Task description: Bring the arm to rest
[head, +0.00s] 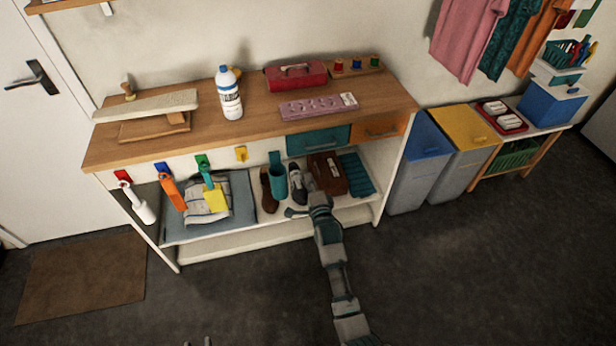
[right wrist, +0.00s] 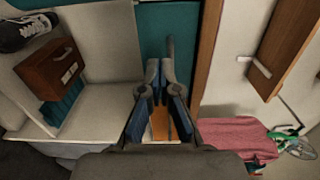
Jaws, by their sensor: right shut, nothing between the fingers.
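My right arm (head: 335,265) reaches up from the bottom of the head view toward the lower shelf of a wooden-topped bench. Its gripper (head: 311,185) is in front of the shelf, beside a dark shoe (head: 297,184) and a brown box (head: 327,173). In the right wrist view the gripper (right wrist: 162,68) is shut and empty, its fingers before a teal drawer front (right wrist: 185,22). Whether it touches anything there is unclear. Two small grey tips of my left gripper (head: 197,342) show apart at the bottom edge of the head view; the rest is out of frame.
Blue (head: 421,165) and yellow (head: 466,145) bins stand right. The floor (head: 240,300) in front is clear.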

